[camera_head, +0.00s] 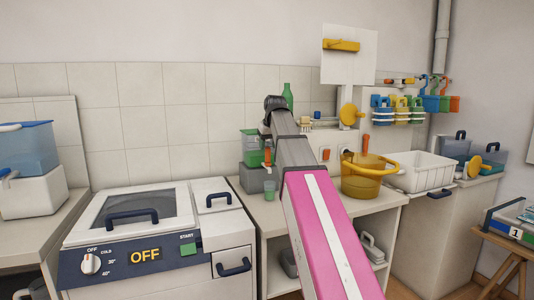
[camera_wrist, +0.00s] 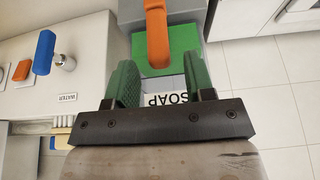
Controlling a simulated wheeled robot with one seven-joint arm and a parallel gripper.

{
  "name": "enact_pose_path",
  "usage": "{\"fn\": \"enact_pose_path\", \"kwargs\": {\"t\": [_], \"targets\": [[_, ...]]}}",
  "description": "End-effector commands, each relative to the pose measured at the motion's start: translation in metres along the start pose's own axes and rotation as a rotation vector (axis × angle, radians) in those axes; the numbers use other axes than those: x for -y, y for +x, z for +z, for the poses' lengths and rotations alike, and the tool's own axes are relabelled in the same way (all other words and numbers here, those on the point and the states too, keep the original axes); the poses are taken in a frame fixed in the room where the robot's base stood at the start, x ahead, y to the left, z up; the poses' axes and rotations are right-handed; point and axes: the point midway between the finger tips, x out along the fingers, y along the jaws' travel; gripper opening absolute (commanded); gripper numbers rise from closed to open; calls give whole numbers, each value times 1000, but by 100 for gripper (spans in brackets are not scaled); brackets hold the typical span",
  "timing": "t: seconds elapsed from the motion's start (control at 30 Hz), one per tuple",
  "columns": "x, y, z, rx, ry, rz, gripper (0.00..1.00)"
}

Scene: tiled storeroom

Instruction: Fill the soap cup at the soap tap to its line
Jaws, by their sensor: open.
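The soap cup (camera_head: 269,190) is a small, pale, translucent cup. It stands upright on the counter, below and in front of the soap tap; its fill level and line are too small to read. The orange soap tap (camera_head: 268,152) sits at the front of a green soap container (camera_head: 250,143) on a grey block. In the wrist view, the tap's orange handle (camera_wrist: 157,35) lies ahead, in line with the gap of my gripper (camera_wrist: 159,68). Its green fingers are open and empty, with an upside-down SOAP label beyond. The cup is not visible in the wrist view.
A washing machine marked OFF (camera_head: 145,256) stands left of the counter. A yellow pot (camera_head: 368,180) stands right of my arm, with a white basin (camera_head: 420,172) beyond. A blue-handled water tap (camera_wrist: 44,52) is beside my gripper.

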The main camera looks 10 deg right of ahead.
Motion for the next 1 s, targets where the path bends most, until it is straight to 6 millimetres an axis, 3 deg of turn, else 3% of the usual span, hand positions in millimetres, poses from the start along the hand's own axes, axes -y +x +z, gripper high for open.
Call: {"fn": "enact_pose_path", "kwargs": {"t": [0.1,0.3,0.67,0.7,0.83,1.0], "targets": [[0,18,0,2,0,0,49],[0,36,0,1,0,0,49],[0,41,0,0,0,0,49],[0,41,0,0,0,0,46],[0,41,0,0,0,0,3],[0,41,1,-4,0,0,0]]}}
